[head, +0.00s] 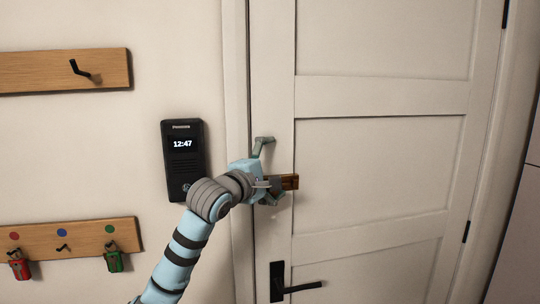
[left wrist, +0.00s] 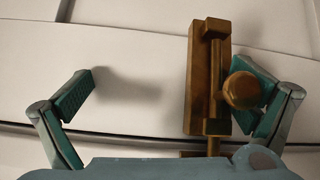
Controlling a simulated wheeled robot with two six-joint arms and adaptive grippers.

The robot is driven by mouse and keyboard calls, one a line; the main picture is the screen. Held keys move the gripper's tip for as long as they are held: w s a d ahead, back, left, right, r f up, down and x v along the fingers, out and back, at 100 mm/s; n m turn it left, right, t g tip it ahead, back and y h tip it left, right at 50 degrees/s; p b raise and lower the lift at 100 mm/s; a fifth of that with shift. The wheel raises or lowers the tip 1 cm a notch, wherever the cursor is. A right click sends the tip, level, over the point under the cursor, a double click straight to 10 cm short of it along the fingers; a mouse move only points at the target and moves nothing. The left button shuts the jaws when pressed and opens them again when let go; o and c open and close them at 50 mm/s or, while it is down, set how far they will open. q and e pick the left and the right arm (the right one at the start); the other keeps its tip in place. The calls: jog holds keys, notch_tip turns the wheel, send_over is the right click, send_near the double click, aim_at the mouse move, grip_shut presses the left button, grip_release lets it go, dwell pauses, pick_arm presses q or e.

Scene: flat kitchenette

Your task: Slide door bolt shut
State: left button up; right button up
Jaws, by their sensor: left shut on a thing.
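The brown door bolt (head: 290,182) is mounted on the pale door (head: 380,170). The left wrist view shows its long plate (left wrist: 196,70), a rod (left wrist: 216,80) and a round knob (left wrist: 241,90). My left gripper (head: 268,172) is at the bolt, with its fingers on either side of it in the left wrist view (left wrist: 170,94). The right-hand finger is against or just behind the knob; the other finger stands apart from the plate. The rod's lower end reaches the dark door gap; its tip is partly hidden by my gripper. My right gripper is out of view.
A black door handle (head: 300,288) is below the bolt. A black intercom (head: 182,160) reading 12:47 hangs left of the door. Wooden hook rails (head: 40,70) are on the wall; the lower one (head: 80,238) holds red and green tags.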

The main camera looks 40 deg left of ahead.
pick_arm(q)
jog(key=shift+s+d+b, duration=0.1)
jog(key=shift+s+b, duration=0.75)
jog(key=shift+b, duration=0.25)
jog(key=shift+c, duration=0.9)
jog(key=s+b, duration=0.3)
jog(key=shift+s+d+f+b, duration=0.25)
jog(key=shift+s+d+b, duration=0.05)
jog(key=shift+s, duration=0.05)
jog(key=shift+c, duration=1.4)
jog(key=s, duration=0.1)
jog(key=s+b, duration=0.1)
jog(key=s, duration=0.1)
jog(key=shift+d, duration=0.3)
jog(key=c, duration=0.6)
jog(key=s+d+b, duration=0.1)
jog(key=s+b, duration=0.5)
jog(key=s, duration=0.3)
jog(key=shift+s+f, duration=0.3)
jog(key=shift+s, duration=0.15)
